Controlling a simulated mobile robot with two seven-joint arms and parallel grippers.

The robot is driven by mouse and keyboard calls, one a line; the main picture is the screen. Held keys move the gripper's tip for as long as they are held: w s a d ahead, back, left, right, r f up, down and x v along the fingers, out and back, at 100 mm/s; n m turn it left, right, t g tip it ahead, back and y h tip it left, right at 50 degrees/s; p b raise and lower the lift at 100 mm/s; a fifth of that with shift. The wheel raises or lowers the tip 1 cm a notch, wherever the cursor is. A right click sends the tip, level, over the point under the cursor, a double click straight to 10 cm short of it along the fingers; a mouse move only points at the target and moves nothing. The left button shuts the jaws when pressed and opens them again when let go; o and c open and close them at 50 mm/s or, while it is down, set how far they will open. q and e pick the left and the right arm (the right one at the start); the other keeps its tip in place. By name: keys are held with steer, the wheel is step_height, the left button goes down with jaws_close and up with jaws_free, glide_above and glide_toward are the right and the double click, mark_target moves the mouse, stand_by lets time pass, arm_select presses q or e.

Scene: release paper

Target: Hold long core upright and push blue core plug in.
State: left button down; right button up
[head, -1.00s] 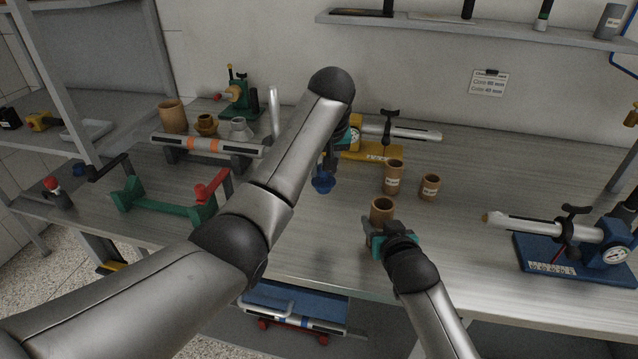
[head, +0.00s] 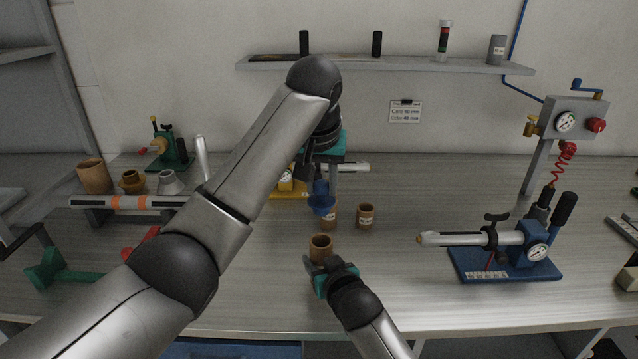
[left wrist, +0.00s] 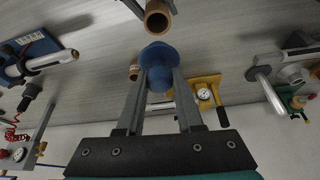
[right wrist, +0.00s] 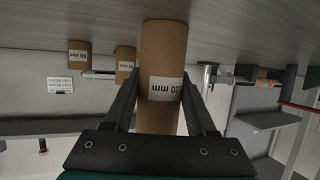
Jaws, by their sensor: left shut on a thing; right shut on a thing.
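The long brown core (head: 320,249) stands upright with its open end up. My right gripper (head: 325,276) is shut on it near the table's front. The right wrist view shows the core (right wrist: 163,50) between the fingers, with a "120 mm" label. The blue core plug (head: 321,203) is in my left gripper (head: 322,184), which is shut on it. The plug is above and behind the long core in the head view, apart from it. In the left wrist view the plug (left wrist: 157,58) sits at the fingertips, near the core's open end (left wrist: 157,22).
Two shorter cores stand behind: one (head: 330,220) partly hidden by the plug, another (head: 366,215) to its right. A blue fixture with a gauge (head: 507,264) stands at right, a yellow stand (head: 288,188) behind my left gripper. The table's front right is clear.

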mark_target(321, 203)
arm_select(q)
steer(key=shift+f, duration=2.9)
steer(key=shift+f, duration=1.75)
steer(key=shift+c, duration=2.4)
jaws_free()
steer(key=shift+r, duration=0.1)
